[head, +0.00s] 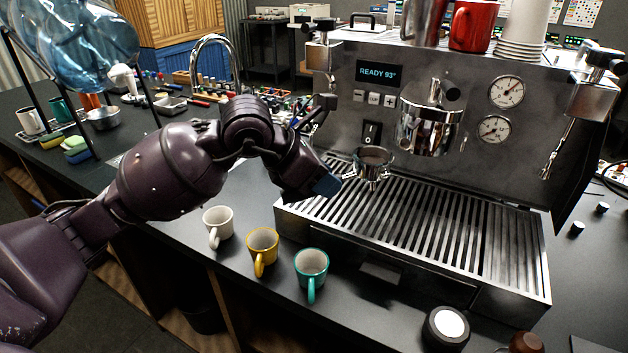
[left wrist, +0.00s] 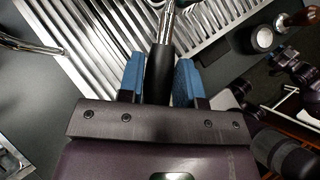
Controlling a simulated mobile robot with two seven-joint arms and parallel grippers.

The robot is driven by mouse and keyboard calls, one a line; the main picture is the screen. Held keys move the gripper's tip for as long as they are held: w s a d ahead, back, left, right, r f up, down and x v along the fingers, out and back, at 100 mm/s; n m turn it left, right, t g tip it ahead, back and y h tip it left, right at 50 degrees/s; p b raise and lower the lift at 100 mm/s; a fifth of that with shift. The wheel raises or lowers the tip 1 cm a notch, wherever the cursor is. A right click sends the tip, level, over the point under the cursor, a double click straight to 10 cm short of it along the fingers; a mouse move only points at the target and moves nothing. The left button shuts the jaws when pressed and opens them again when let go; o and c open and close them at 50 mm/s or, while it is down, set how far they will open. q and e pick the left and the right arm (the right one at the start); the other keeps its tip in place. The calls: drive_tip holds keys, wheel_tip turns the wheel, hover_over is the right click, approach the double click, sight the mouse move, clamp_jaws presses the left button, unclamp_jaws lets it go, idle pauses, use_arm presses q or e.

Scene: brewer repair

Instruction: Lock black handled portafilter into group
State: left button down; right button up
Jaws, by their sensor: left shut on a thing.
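The espresso machine (head: 465,150) stands at centre right, its display reading READY 93°. Its chrome group (head: 430,120) sticks out of the front panel. The portafilter (head: 373,165) has a metal basket that looks filled with brown coffee. It is in the air above the drip tray, left of and lower than the group and apart from it. My left gripper (head: 330,186) is shut on its black handle, which shows between the blue fingertips in the left wrist view (left wrist: 159,72). The handle is mostly hidden by the gripper in the head view.
The slatted drip tray (head: 440,235) lies below. White (head: 218,224), yellow (head: 262,246) and teal (head: 311,268) cups stand before it. A round white-topped thing (head: 448,326) and a brown-handled thing (head: 526,343) lie at front right. A steam wand (head: 553,150) hangs at right.

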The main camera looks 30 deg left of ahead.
sight(379, 162)
use_arm(q)
drive_tip(key=shift+w+d+b, duration=0.45)
drive_tip(key=shift+w+d, duration=1.8)
drive_tip(key=shift+w, duration=0.1)
drive_tip(key=shift+w+d, duration=1.3)
use_arm(e)
drive_tip(key=shift+w+a+f, duration=0.1)
drive_tip(key=shift+w+f, duration=0.05)
drive_tip(key=shift+f, duration=0.35)
use_arm(q)
drive_tip(key=shift+r, duration=0.1)
use_arm(e)
drive_tip(key=shift+w+a, duration=0.1)
drive_tip(key=shift+a, duration=0.1)
use_arm(q)
drive_tip(key=shift+r, duration=0.15)
use_arm(e)
drive_tip(key=shift+d+r, duration=0.25)
drive_tip(key=shift+r, duration=0.1)
drive_tip(key=shift+w+a+r, duration=0.1)
drive_tip(key=shift+a+r, duration=0.05)
drive_tip(key=shift+a, duration=0.1)
drive_tip(key=shift+d+r, duration=0.1)
drive_tip(key=shift+d, duration=0.15)
drive_tip(key=shift+a+r, duration=0.15)
drive_tip(key=shift+a, duration=0.05)
